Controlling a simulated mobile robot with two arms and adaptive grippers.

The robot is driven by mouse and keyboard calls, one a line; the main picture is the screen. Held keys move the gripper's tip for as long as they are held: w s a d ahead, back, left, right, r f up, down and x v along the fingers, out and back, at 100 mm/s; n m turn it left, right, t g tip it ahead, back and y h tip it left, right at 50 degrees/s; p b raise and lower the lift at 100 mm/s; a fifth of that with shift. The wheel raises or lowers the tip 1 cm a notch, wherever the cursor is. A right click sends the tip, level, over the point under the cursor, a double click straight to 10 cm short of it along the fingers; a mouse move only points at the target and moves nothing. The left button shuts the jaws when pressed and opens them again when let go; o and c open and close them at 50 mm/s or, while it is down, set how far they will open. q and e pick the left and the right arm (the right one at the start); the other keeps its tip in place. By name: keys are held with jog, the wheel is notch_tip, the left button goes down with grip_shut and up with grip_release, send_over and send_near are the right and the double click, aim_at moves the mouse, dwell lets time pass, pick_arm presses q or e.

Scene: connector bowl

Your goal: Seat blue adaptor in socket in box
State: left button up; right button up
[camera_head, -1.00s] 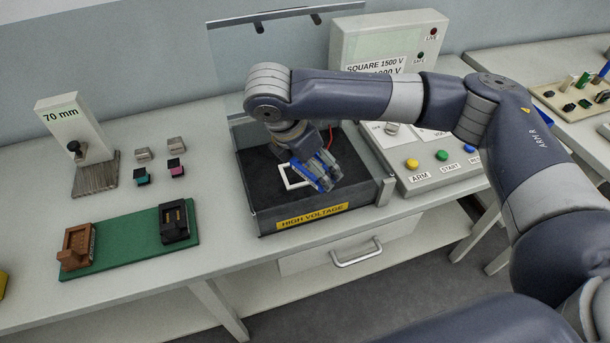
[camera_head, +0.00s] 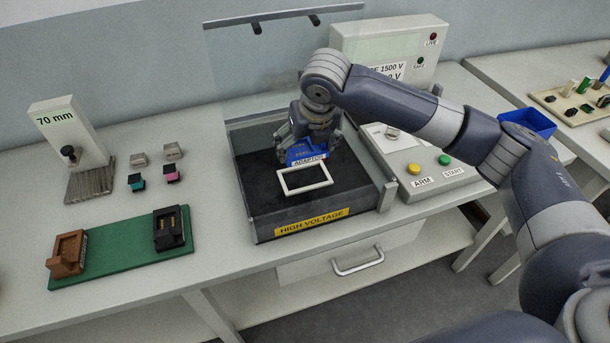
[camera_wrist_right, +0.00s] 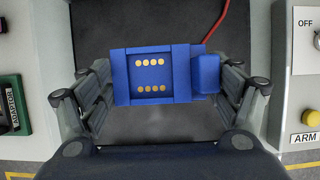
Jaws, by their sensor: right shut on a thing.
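The blue adaptor (camera_head: 306,153) is held by my right gripper (camera_head: 312,140) inside the box marked HIGH VOLTAGE (camera_head: 258,232). In the right wrist view the adaptor (camera_wrist_right: 152,98) sits between the two fingers (camera_wrist_right: 155,88), with two rows of gold contacts facing the camera. A white rectangular frame (camera_head: 327,183) shows in the box, just in front of the adaptor in the head view. I cannot tell whether the adaptor touches the box floor. No socket is clearly identifiable; the gripper hides part of the box. My left gripper is not in view.
The box's clear lid (camera_head: 285,60) stands open behind it. A control panel (camera_head: 425,178) with ARM and START buttons is at its right. A green board (camera_head: 118,262) with brown and black holders, several small connectors and a 70 mm gauge (camera_head: 68,135) lie left. A red cable (camera_wrist_right: 217,22) runs near the adaptor.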

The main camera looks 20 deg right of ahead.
aim_at(304, 177)
notch_tip(304, 177, down, 8)
jog(key=shift+f+p, duration=0.25)
jog(key=shift+p, duration=0.05)
jog(key=o, duration=1.1)
jog(key=shift+f, duration=0.1)
jog(key=v, duration=1.2)
